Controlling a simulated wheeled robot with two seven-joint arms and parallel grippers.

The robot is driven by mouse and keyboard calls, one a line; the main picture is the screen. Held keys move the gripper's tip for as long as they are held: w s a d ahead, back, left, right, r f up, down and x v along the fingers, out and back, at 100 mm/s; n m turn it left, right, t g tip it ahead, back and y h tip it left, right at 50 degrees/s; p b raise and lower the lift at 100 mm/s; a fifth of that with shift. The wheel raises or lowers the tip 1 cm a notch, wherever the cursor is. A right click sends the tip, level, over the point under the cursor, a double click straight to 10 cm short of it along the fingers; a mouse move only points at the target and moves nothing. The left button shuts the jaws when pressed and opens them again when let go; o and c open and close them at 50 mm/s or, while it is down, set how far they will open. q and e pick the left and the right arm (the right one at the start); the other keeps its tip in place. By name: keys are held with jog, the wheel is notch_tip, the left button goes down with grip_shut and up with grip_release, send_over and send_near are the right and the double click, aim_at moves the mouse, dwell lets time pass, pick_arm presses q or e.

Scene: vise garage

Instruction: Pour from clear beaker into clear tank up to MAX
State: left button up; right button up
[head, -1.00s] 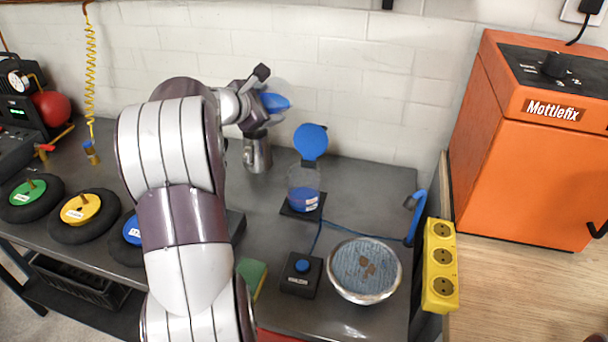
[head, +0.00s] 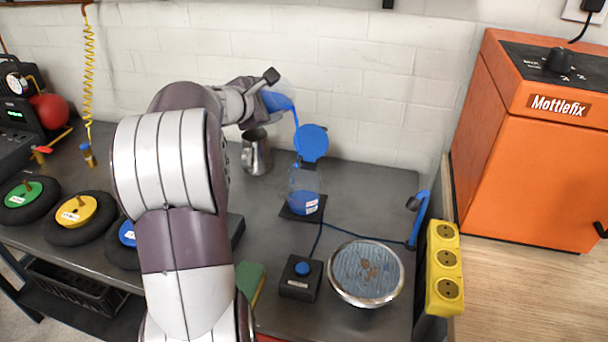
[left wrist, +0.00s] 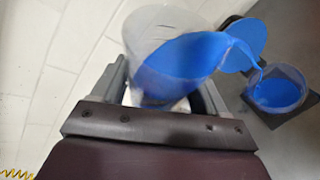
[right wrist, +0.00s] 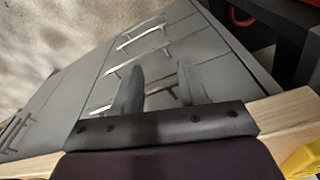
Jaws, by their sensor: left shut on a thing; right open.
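The clear beaker (left wrist: 165,55) with blue liquid is tilted in my left gripper (left wrist: 165,95), which is shut on it. In the head view the beaker (head: 277,101) is high above the bench, left of the tank. A blue stream runs from its lip down toward the clear tank (head: 304,190), which stands upright with its blue round lid (head: 312,142) open. Blue liquid fills the lower part of the tank, also seen in the left wrist view (left wrist: 278,92). The MAX mark is too small to read. My right gripper (right wrist: 160,85) is open and empty, away from the bench top, before grey drawers.
A metal jug (head: 256,155) stands left of the tank. A yellow socket strip (head: 444,268) and an orange machine (head: 535,150) are at right.

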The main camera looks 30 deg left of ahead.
pick_arm(q)
jog(key=shift+w+a+r+m+y+b, duration=0.1)
jog(key=shift+a+r+m+y+b, duration=0.3)
jog(key=shift+r+m+b, duration=0.3)
dwell(1.4)
jog(key=shift+w+a+f+b, duration=0.1)
jog(key=shift+a+f+b, duration=0.1)
jog(key=shift+b, duration=0.2)
jog(key=shift+f+m+t+y+b, duration=0.3)
jog(key=shift+m+y+b, duration=0.15)
jog(key=shift+b, duration=0.75)
jog(key=shift+r, duration=0.15)
jog(key=shift+d+b, duration=0.15)
jog(key=shift+b, duration=0.25)
jog(key=shift+d+r+m+y+b, duration=0.25)
jog(key=shift+d+m+b, duration=0.2)
jog(key=shift+b, duration=0.3)
